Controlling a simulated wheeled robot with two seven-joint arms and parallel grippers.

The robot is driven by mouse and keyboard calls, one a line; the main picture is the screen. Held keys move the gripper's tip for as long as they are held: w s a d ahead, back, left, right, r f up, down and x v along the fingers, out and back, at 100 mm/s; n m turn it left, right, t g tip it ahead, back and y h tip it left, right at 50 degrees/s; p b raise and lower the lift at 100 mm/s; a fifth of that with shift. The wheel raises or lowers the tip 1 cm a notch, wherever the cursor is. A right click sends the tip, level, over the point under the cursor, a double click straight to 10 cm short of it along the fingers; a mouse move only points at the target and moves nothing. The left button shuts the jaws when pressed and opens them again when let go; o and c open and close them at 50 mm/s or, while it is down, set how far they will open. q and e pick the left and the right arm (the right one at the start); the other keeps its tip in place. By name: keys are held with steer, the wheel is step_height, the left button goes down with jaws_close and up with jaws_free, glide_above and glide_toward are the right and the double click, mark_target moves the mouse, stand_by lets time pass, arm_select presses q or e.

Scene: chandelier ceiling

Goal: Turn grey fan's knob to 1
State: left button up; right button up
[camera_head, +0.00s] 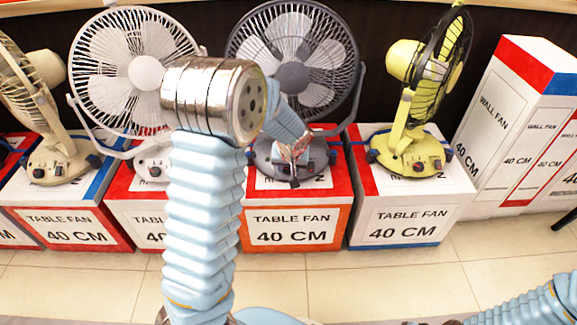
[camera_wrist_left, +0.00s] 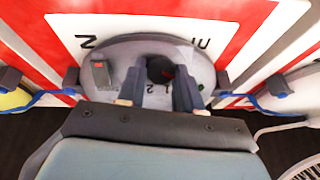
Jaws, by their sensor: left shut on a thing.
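The grey fan (camera_head: 292,75) stands on a red and white box in the middle of the head view, its base (camera_head: 262,160) partly behind my left gripper (camera_head: 294,168). In the left wrist view the round grey base (camera_wrist_left: 110,52) carries a dark knob (camera_wrist_left: 160,68). My left gripper (camera_wrist_left: 158,82) has one finger on each side of the knob and is shut on it. A "2" mark shows below the knob; the knob's exact setting cannot be told. My right arm (camera_head: 525,303) enters at the lower right; its gripper is not in view.
A white fan (camera_head: 130,65) stands to the left of the grey one and a yellow fan (camera_head: 405,135) to the right, both on boxes. A beige fan (camera_head: 50,160) is at far left. Tall wall-fan boxes (camera_head: 505,110) stand at right. The tiled floor in front is clear.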

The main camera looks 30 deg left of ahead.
arm_select(q)
steer(key=shift+c, duration=0.3)
steer(key=m, duration=0.1)
steer(key=m+y+b, duration=0.1)
steer(key=m+b, duration=0.1)
steer(key=m, duration=0.1)
steer(key=shift+d+f+y, duration=0.15)
steer(key=shift+d+y, duration=0.1)
steer(key=shift+y, duration=0.05)
steer(key=shift+d+m+y+b, duration=0.1)
steer(key=shift+m+y+b, duration=0.65)
steer(key=shift+m, duration=1.15)
steer(key=o, duration=1)
steer(key=shift+o, duration=0.2)
